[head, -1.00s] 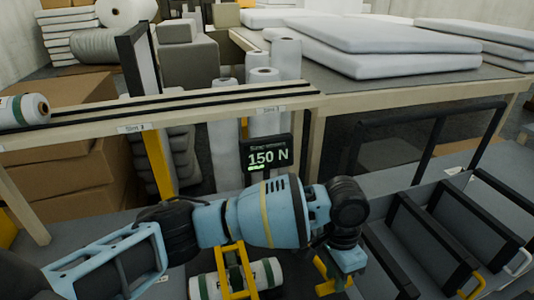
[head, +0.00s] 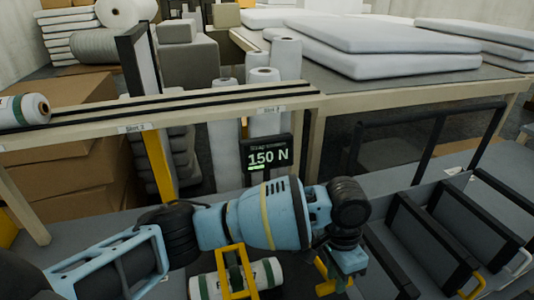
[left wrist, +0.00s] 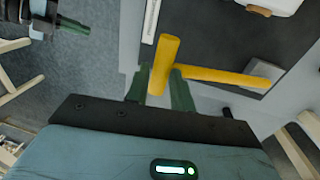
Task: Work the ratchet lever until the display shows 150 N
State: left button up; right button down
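The black display (head: 266,158) stands behind my left arm and reads 150 N in pale green, with a short green bar below. The yellow ratchet lever (head: 323,272) shows in part beside my left gripper (head: 338,278). In the left wrist view the lever (left wrist: 164,58) is a thick yellow bar with a yellow arm running right to a grey block. The green fingers of my left gripper (left wrist: 160,88) stand close on both sides of the bar and appear shut on it.
A wrapped roll (head: 265,274) lies under my left forearm, by a yellow frame (head: 232,268). Dark trays with black rims (head: 430,235) fill the right. A wooden bench (head: 90,133) with a green-banded roll (head: 22,109) stands behind, before white rolls (head: 286,60).

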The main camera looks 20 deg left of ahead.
pick_arm(q)
jog(key=shift+w+a+r, duration=0.15)
jog(key=shift+w+r, duration=0.1)
jog(key=shift+r, duration=0.55)
jog(key=shift+w+a+r, duration=0.15)
jog(key=shift+w+r, duration=0.05)
jog(key=shift+r, duration=0.65)
jog(key=shift+w+a+r, duration=0.15)
jog(key=shift+w+r, duration=0.1)
jog(key=shift+r, duration=0.55)
jog(key=shift+w+a+r, duration=0.15)
jog(key=shift+w+r, duration=0.05)
jog(key=shift+r, duration=0.55)
jog(key=shift+w+a+r, duration=0.15)
jog(key=shift+w+r, duration=0.05)
jog(key=shift+r, duration=0.55)
jog(key=shift+r, duration=0.1)
notch_tip(320, 180, up, 6)
jog(key=shift+f, duration=0.1)
jog(key=shift+s, duration=0.1)
